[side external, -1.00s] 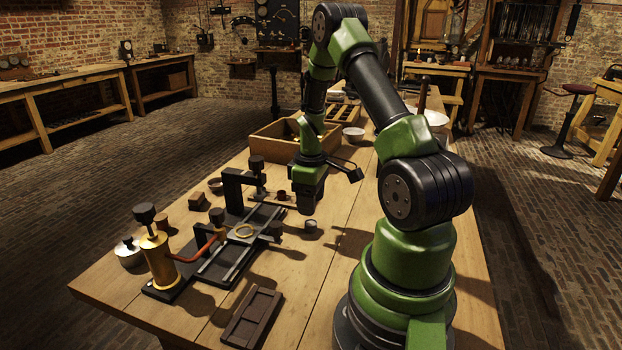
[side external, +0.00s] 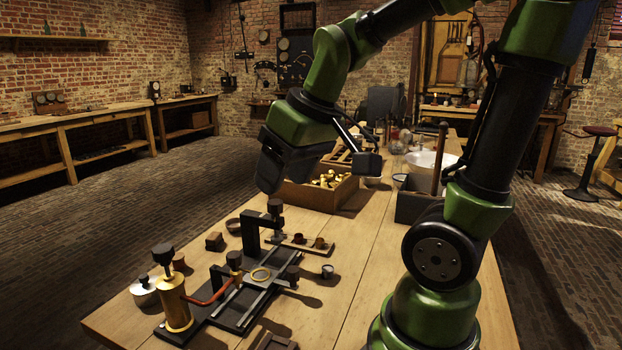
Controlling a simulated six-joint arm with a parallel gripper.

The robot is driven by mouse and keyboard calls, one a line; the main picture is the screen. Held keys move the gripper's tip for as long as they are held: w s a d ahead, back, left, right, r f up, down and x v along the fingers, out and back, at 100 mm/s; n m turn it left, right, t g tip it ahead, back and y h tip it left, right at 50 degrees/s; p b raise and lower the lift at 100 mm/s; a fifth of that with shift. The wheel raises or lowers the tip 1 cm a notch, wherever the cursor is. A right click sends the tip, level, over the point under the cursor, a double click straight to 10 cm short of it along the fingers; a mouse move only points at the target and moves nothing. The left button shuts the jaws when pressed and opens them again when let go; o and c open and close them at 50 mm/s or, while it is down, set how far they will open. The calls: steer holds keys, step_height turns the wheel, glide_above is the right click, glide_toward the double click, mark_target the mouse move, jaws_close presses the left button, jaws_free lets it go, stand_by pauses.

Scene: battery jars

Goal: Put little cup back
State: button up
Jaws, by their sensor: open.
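A small grey cup (side external: 327,271) stands upright on the bare table, right of the black press fixture (side external: 240,300). Two small brown cups, one dark (side external: 298,238) and one lighter (side external: 319,242), stand on a narrow wooden strip (side external: 292,246) behind the fixture. I cannot tell which of these is the little cup of the task. My gripper (side external: 268,186) hangs in the air, above and behind the fixture and clear of the cups. It is open, with nothing visible in it; its fingers are dark and hard to make out.
A brass pump (side external: 176,303) and lidded pot (side external: 144,291) stand front left. The table's middle right is clear.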

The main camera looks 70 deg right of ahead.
steer(key=s+a+r+m+t+y, duration=0.1)
steer(key=s+a+r+t+y, duration=0.1)
steer(key=s+a, duration=0.4)
steer(key=shift+a, duration=0.3)
steer(key=shift+s, duration=0.1)
stand_by(0.7)
